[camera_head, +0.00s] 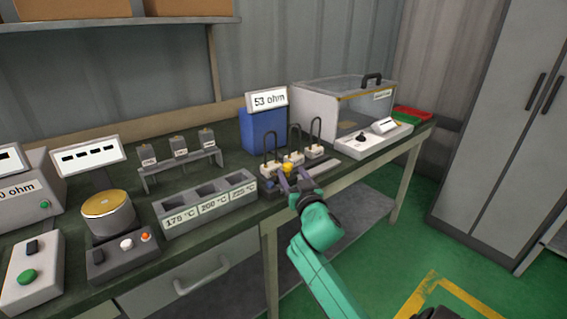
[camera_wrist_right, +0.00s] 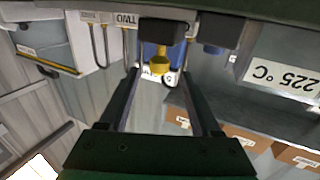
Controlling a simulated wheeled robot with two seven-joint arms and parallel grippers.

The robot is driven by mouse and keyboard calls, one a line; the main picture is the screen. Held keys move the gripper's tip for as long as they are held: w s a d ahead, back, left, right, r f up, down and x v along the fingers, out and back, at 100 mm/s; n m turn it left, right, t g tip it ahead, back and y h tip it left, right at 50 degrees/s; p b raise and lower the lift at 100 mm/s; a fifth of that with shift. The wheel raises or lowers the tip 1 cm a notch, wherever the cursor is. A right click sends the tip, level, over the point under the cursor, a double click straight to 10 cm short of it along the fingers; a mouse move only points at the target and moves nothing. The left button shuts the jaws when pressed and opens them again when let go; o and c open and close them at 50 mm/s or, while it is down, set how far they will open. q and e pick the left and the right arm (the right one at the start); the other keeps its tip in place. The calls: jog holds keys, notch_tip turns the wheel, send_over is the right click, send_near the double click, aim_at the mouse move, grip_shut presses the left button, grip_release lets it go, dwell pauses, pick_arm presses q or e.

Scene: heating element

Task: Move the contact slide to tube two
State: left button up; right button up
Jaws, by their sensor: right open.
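The contact slide shows as a dark block (camera_wrist_right: 163,33) with a yellow knob (camera_wrist_right: 160,64) in the right wrist view, which is upside down. In the head view the yellow knob (camera_head: 287,168) sits in front of the row of looped tubes, near the left and middle ones. The "TWO" label (camera_wrist_right: 127,18) is just left of the block in the wrist view. My right gripper (camera_head: 293,179) is open at the knob, with a finger on each side and a gap to each in the wrist view (camera_wrist_right: 160,76). My left gripper is out of view.
A grey block with temperature labels (camera_head: 207,209) stands left of the tubes. A blue unit marked 53 ohm (camera_head: 262,130) is behind them. A white switch box (camera_head: 372,140) and a clear-lidded case (camera_head: 345,100) stand to the right.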

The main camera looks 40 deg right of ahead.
aim_at(285, 162)
jog(key=x, duration=0.8)
jog(key=shift+w, duration=0.1)
jog(key=shift+f, duration=0.1)
grip_shut()
dwell(0.9)
